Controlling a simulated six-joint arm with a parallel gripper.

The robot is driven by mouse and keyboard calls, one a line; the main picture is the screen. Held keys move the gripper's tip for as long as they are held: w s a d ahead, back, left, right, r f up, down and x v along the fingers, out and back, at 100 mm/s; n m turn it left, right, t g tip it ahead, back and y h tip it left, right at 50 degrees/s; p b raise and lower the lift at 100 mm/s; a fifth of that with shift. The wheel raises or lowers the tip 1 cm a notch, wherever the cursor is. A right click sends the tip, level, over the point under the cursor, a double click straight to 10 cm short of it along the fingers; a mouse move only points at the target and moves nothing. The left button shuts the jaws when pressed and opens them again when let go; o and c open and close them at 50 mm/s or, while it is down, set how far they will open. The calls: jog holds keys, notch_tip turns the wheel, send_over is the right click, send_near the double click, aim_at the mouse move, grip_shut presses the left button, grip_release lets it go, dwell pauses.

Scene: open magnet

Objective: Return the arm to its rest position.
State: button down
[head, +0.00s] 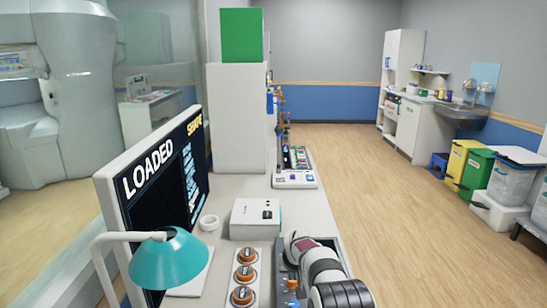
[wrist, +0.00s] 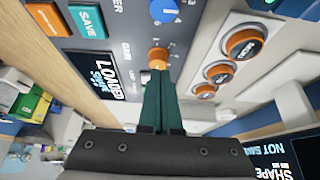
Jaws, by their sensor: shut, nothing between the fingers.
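My gripper shows in the wrist view as two dark green fingers (wrist: 158,78), pressed together with nothing between them. Their tips are close to a small orange knob (wrist: 158,58) on a grey control panel (wrist: 118,48). I cannot tell whether they touch it. A blue knob (wrist: 163,10) sits further along the same panel. In the head view my white and dark arm reaches over the panel (head: 267,295) at the lower right, and the fingertips are not clear there. An orange knob (head: 292,284) shows beside the arm.
Several orange dials (head: 242,273) stand on a white block left of the arm. A white box (head: 255,218), a teal lamp (head: 170,260) and a monitor reading LOADED (head: 150,190) stand on the bench. A tall white cabinet (head: 235,125) is behind. Open floor (head: 370,200) lies to the right.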

jog(key=s+d+r+m+g, duration=0.2)
jog(key=s+r, duration=1)
jog(key=s, duration=0.5)
jog(key=s+a+m+g+y, duration=0.1)
jog(key=s+m+g, duration=0.2)
jog(key=s, duration=3)
jog(key=shift+m+g+y, duration=0.3)
jog(key=shift+g+y, duration=0.1)
jog(key=shift+g, duration=0.1)
